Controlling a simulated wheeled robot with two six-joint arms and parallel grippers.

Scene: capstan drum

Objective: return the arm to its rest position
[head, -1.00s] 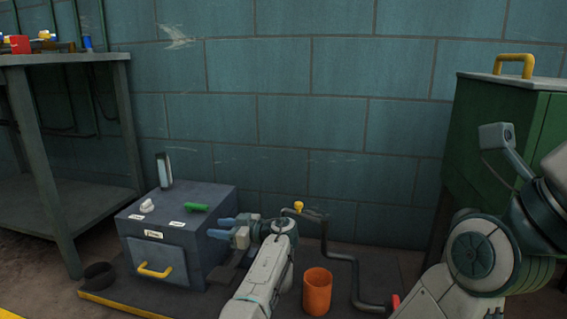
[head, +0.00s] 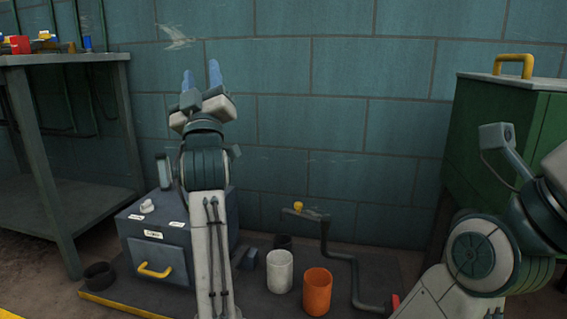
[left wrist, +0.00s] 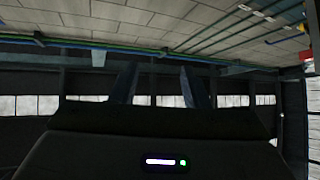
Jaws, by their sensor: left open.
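My left gripper (head: 201,75) is raised in front of the tiled wall, its two blue fingers pointing up. It is open and nothing shows between the fingers. In the left wrist view its fingers (left wrist: 160,85) stand apart against a dark wall band and a tiled surface. My left arm rises in front of the dark grey box (head: 135,225) and hides part of its right side. My right arm shows at the right edge of the head view; its gripper's fingers cannot be made out.
The grey box has a yellow handle (head: 155,271) and a white knob (head: 147,206). A white cup (head: 279,271), an orange cup (head: 317,292) and a bent dark pipe (head: 350,265) with a yellow knob are on the floor mat. A workbench (head: 65,60) stands left, a green cabinet (head: 490,130) right.

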